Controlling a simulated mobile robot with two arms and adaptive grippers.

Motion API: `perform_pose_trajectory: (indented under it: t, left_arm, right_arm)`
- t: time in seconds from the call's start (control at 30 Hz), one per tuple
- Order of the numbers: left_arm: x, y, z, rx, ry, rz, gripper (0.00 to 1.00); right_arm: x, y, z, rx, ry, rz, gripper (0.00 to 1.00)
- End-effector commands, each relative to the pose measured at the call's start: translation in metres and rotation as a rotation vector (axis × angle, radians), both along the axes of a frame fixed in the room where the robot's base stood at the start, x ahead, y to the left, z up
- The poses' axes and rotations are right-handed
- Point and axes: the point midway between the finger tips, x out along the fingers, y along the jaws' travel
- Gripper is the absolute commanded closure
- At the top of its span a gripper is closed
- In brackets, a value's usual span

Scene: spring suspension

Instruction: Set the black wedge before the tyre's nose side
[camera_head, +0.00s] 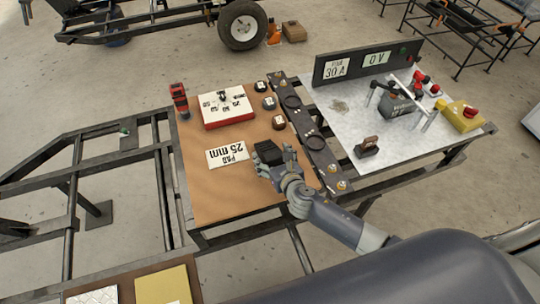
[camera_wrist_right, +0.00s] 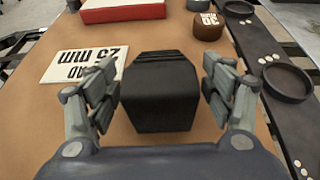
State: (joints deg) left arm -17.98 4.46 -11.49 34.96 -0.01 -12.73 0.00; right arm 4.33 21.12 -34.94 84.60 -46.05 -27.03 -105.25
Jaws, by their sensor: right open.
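The black wedge (camera_head: 267,152) sits on the brown table top, beside the white "PAD 25 mm" card. In the right wrist view the wedge (camera_wrist_right: 160,95) is a dark block with a ridged far part and a smooth near face. My right gripper (camera_head: 277,160) is at the wedge. In the wrist view its open fingers (camera_wrist_right: 161,88) stand on either side of the wedge, with gaps visible on both sides. The tyre (camera_head: 242,25) is on a dark frame on the floor at the top of the head view. My left gripper is out of view.
A red and white box (camera_head: 226,108), a red tool (camera_head: 180,100) and several small round pads stand on the table (camera_head: 205,200). A dark rail (camera_head: 310,135) borders it on the right. An orange object (camera_head: 273,33) and a brown block (camera_head: 293,31) are near the tyre.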

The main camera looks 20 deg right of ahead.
Motion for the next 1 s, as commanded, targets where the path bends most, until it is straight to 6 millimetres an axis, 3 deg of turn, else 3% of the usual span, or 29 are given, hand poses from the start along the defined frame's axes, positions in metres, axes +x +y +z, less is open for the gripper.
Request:
perform_pose_trajectory:
  t: [0.1, 0.27, 0.47, 0.73, 0.8, 1.0]
  left_arm:
    - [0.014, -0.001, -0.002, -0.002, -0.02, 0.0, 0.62]
    - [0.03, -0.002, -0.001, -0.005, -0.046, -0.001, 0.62]
    - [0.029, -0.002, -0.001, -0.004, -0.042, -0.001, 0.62]
    - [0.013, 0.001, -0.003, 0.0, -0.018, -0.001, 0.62]
    - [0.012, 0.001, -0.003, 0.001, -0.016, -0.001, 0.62]
    - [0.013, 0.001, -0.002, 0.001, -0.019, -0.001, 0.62]
  right_arm:
    - [0.015, 0.001, -0.006, 0.001, -0.001, -0.001, 0.25]
    - [0.021, 0.002, -0.009, 0.001, -0.001, 0.001, 0.25]
    - [0.021, 0.001, -0.009, 0.001, 0.0, 0.001, 0.25]
    - [0.021, 0.001, -0.009, 0.0, 0.0, 0.0, 0.86]
    - [0.022, 0.002, -0.007, 0.002, -0.003, 0.001, 0.92]
    - [0.022, 0.001, -0.005, 0.001, -0.003, 0.001, 0.92]
